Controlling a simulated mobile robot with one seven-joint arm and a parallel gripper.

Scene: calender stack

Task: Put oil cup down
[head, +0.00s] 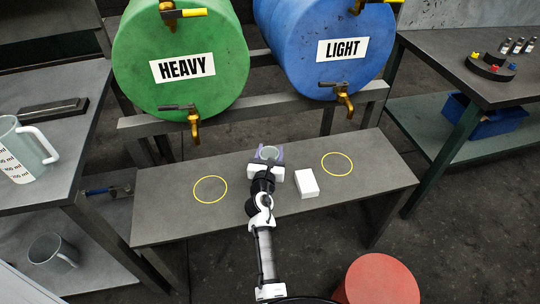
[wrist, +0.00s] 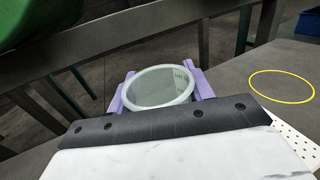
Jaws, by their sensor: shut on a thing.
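The oil cup (head: 269,153) is a small, pale, see-through cup. My gripper (head: 268,158) is shut on it, over the back middle of the grey bench between two yellow rings. In the wrist view the cup (wrist: 158,87) stands between the purple fingers of my gripper (wrist: 160,88), with its round rim facing up toward the camera. The cup's lower part is hidden by my gripper, so I cannot tell whether it touches the bench.
The left yellow ring (head: 210,190) and right yellow ring (head: 337,164) are empty. A white block (head: 307,184) lies right of my arm. A green HEAVY drum (head: 180,95) and blue LIGHT drum (head: 330,75) with brass taps stand behind. A measuring jug (head: 22,150) is at left.

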